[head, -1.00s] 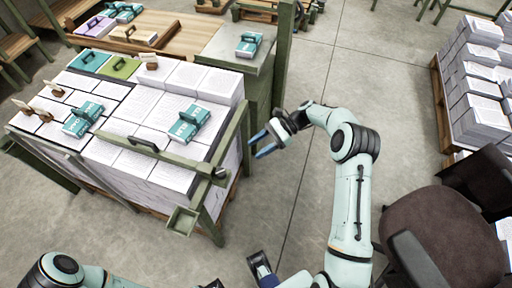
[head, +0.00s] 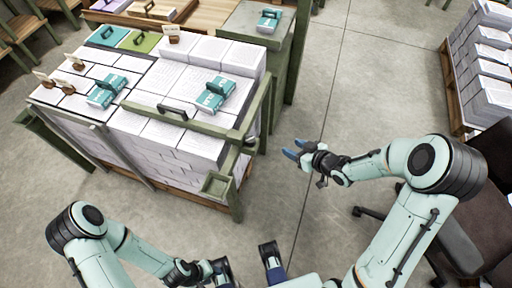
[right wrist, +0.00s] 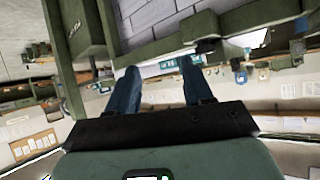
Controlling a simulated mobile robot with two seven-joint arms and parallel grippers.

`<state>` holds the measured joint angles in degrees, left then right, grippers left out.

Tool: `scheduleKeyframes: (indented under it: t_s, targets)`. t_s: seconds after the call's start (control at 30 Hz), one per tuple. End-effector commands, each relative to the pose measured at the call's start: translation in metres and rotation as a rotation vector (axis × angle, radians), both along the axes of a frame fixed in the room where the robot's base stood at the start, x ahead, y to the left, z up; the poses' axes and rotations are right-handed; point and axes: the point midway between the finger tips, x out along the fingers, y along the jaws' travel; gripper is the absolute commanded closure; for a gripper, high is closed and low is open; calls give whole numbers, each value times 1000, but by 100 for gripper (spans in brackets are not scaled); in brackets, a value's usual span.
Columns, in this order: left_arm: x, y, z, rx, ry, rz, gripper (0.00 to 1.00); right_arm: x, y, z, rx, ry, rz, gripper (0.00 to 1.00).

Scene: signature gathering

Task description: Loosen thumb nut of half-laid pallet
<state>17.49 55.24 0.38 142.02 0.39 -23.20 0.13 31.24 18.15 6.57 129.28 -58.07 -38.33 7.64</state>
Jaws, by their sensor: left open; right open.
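The half-laid pallet (head: 185,150) carries stacked printed sheets inside a green frame at left in the head view. A green bar (head: 190,122) with a black handle crosses its near side. A small dark knob, apparently the thumb nut (head: 249,143), sits at the bar's right end. My right gripper (head: 295,148) is open and empty, to the right of the knob and apart from it. In the right wrist view its blue fingers (right wrist: 159,88) are spread, with a dark knob-like part (right wrist: 205,27) on green framework ahead. My left gripper (head: 212,269) is low in the head view, its fingers hard to make out.
Teal boxes (head: 215,94) and small wooden stamps lie on the sheets. A side table (head: 262,30) stands behind. A dark chair (head: 470,210) and another paper pallet (head: 485,75) are at right. Floor between is clear.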

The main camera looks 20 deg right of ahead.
Motion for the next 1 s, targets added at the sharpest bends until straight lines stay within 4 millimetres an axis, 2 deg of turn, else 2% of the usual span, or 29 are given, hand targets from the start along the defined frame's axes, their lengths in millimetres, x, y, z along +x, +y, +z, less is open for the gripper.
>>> scheduleKeyframes:
  t_s: [0.03, 0.1, 0.27, 0.47, 0.8, 1.0]
  targets:
    - [0, 0, -1, -1, -2, 0, 57, -8, 16, 9, 5, -55, 71, 49]
    - [1, 0, -2, 0, -2, 0, 57, -16, 33, 20, 14, -116, 143, 49]
    - [1, 0, -3, 0, -3, 0, 57, -22, 50, 29, 26, -170, 208, 49]
    - [2, 0, -7, 0, -10, 1, 57, 0, 65, 17, 29, -171, 211, 49]
    - [5, 0, -14, 2, -20, 3, 57, 55, 101, -10, 28, -169, 207, 49]
    - [6, 0, -16, 3, -24, 5, 57, 73, 113, -19, 27, -168, 206, 49]
